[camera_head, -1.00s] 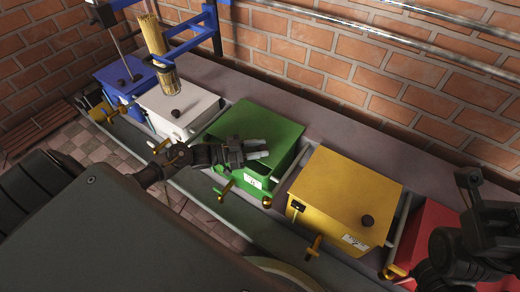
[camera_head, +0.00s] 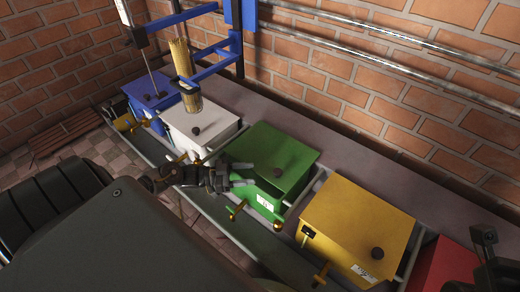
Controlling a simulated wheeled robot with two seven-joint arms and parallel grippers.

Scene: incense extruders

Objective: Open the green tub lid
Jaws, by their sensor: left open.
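The green tub (camera_head: 290,150) stands in the middle of the row with its flat lid down. A dark round knob (camera_head: 278,172) is on the lid, towards its front. My left gripper (camera_head: 249,174) comes in from the left, over the front left part of the green lid. The knob is a little beyond the fingertips. The height of the fingers above the lid is hard to tell. At the bottom right only a dark part of my right arm shows; its fingers are not visible.
A white tub (camera_head: 208,125) and a blue tub (camera_head: 150,88) stand to the left, a yellow tub (camera_head: 350,225) and a red tub (camera_head: 440,268) to the right. A blue frame (camera_head: 205,50) with a bundle of sticks (camera_head: 182,60) stands over the white tub. Brass handles stick out in front.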

